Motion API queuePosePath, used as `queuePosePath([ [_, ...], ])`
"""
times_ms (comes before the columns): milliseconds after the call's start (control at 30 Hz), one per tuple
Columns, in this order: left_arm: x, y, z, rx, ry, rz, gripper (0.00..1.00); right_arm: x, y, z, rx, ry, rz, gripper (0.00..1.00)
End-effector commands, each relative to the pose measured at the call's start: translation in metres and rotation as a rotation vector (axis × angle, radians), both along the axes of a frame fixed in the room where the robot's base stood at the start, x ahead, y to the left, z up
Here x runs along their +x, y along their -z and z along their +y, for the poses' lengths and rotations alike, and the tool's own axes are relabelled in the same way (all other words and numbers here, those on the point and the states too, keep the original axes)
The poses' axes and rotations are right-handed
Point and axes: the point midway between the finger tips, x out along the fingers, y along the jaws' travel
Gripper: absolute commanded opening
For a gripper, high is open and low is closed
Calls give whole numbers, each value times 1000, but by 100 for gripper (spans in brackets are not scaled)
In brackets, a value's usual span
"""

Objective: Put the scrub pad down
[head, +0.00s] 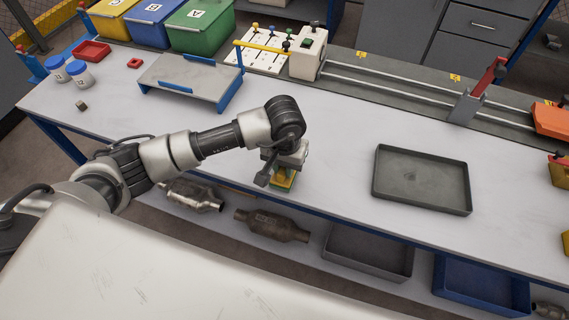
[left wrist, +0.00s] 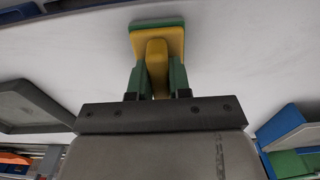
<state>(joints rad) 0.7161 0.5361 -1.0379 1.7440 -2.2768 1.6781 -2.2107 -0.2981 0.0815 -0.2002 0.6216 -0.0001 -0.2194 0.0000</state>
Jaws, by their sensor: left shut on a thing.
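The scrub pad (head: 283,182) is yellow with a green layer and shows below my left gripper, near the front edge of the workbench (head: 330,160). In the left wrist view the scrub pad (left wrist: 158,38) has a yellow raised grip, which sits between the two fingers. My left gripper (head: 284,168) is shut on that grip; it also shows in the left wrist view (left wrist: 157,80). The pad is at or just above the bench top; I cannot tell whether it touches. My right gripper is not in view.
A dark empty tray (head: 420,182) lies to the right on the bench. A grey stand with blue supports (head: 190,78) is at the back left, near white jars (head: 78,73). A railed fixture (head: 390,88) runs along the back. Metal converters (head: 270,225) lie on the lower shelf.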

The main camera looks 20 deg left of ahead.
Motion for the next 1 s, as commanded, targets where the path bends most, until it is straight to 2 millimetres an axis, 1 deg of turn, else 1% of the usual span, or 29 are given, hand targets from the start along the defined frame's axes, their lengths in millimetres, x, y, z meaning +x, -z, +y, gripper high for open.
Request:
queuePosePath([
  [67, 0, 4, 0, 0, 0, -1, 0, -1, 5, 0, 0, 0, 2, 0],
  [100, 0, 3, 0, 0, 0, -1, 22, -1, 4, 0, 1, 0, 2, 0],
  [233, 0, 2, 0, 0, 0, 0, 42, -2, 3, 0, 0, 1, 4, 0],
  [267, 0, 2, 0, 0, 0, 0, 44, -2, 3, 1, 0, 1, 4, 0],
  [500, 0, 2, 0, 0, 0, 0, 44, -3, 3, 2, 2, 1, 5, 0],
  [633, 0, -4, 0, 0, -1, 0, 44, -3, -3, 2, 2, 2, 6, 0],
  [667, 1, -6, 0, -1, 0, -3, 44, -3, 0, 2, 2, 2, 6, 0],
  [767, 1, -23, 0, 0, 1, -7, 44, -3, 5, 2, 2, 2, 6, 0],
  [1000, 0, -76, 0, 1, 2, -8, 44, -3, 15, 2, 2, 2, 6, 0],
])
